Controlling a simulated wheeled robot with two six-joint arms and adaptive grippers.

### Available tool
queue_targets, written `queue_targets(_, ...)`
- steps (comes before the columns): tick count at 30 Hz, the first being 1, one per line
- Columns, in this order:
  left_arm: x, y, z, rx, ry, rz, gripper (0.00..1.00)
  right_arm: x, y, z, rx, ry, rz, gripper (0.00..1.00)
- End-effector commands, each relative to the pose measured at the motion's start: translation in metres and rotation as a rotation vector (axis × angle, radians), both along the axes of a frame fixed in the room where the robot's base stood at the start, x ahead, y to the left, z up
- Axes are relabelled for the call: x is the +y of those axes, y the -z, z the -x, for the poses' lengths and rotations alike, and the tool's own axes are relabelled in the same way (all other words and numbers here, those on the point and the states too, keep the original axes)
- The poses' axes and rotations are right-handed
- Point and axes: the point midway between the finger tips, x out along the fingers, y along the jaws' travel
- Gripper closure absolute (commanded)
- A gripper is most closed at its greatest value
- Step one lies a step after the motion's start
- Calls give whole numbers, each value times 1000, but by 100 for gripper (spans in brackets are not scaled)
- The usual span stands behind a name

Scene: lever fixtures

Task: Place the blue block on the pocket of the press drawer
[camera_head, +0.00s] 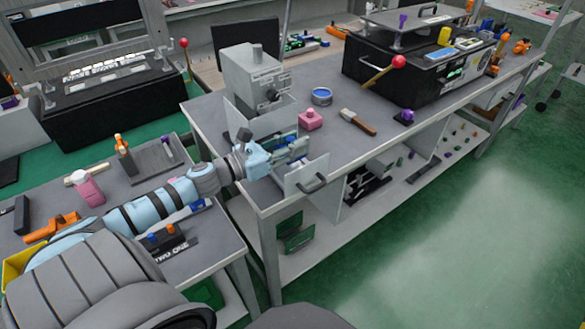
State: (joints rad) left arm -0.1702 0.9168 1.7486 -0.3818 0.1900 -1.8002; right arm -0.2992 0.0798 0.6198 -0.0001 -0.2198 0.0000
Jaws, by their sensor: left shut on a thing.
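The grey press (250,70) stands on the left part of the long workbench. Its drawer is pulled out toward me, and the pale front panel (303,172) carries a dark handle (313,183). My left arm reaches in from the left, and my left gripper (292,152) is over the open drawer, behind the front panel. The pocket is hidden under the gripper. My right gripper is out of view.
A pink block (310,119), a blue round tin (321,96) and a brush with a wooden handle (358,122) lie right of the drawer. A black fixture with a red-knobbed lever (398,62) stands farther right. A lower side table (205,245) is at left.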

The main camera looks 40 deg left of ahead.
Motion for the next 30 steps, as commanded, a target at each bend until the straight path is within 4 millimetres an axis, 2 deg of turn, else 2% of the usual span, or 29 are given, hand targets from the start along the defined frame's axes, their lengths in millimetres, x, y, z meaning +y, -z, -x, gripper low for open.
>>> queue_targets(7,-1,40,0,-1,1,4,100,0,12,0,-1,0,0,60)
queue_targets(18,-1,46,0,-1,3,0,100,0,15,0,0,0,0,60)
queue_targets(19,-1,45,0,0,2,0,63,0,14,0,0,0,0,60)
queue_targets(21,-1,45,0,0,2,0,52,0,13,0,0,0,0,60)
queue_targets(22,-1,45,0,0,2,0,48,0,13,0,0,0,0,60)
queue_targets(30,-1,44,0,0,2,0,48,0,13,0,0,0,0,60)
